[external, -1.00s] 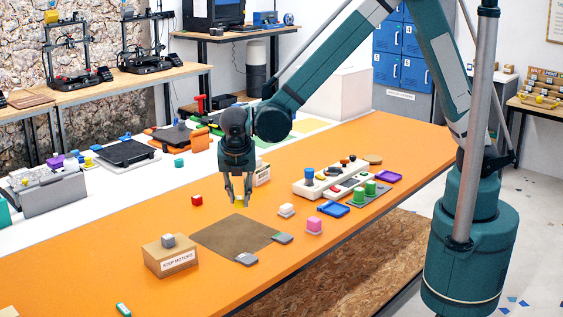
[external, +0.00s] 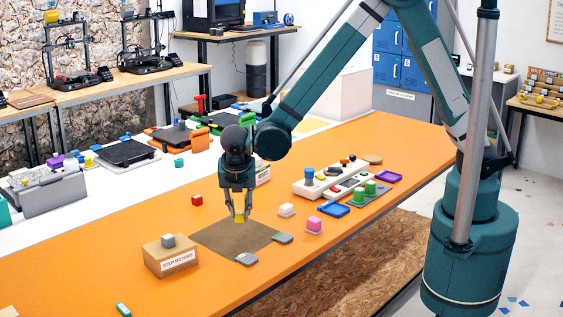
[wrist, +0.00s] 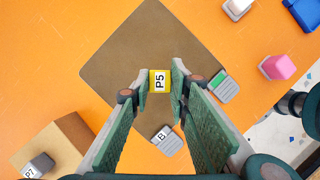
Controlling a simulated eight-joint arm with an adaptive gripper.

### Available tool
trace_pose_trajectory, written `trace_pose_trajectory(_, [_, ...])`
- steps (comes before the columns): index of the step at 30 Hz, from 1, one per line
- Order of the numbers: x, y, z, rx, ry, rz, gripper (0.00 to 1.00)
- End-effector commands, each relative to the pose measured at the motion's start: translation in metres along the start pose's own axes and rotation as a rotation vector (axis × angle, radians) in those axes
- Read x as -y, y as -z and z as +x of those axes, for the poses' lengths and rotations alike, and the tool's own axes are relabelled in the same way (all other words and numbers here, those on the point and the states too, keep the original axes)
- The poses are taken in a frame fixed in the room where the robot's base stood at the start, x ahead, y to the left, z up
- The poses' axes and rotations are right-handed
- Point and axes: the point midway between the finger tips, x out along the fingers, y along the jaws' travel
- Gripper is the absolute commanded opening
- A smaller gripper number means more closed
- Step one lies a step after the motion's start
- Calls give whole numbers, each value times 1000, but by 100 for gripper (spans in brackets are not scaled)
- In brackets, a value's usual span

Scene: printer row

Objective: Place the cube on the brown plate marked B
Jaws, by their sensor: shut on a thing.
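A yellow cube marked P5 (wrist: 160,81) is between my fingertips; it also shows in the external view (external: 239,219). My gripper (external: 239,214) points down and is shut on the cube. The flat brown plate (external: 214,236) lies on the orange table below the cube, and its brown surface surrounds the cube in the wrist view (wrist: 130,60). A grey tag marked B (wrist: 166,141) sits at the plate's near edge. I cannot tell whether the cube's underside touches the plate.
A cardboard box labelled STEP MOTORS (external: 170,261) with a grey cube (external: 168,240) on top stands left of the plate.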

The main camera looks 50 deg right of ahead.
Motion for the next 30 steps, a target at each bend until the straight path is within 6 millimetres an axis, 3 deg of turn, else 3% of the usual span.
trace_pose_trajectory(6, [0, 8, 19, 0, 0, 0, 13])
trace_pose_trajectory(20, [0, 10, 24, 0, 0, 0, 13])
trace_pose_trajectory(30, [0, 21, 51, 0, 0, 0, 13])
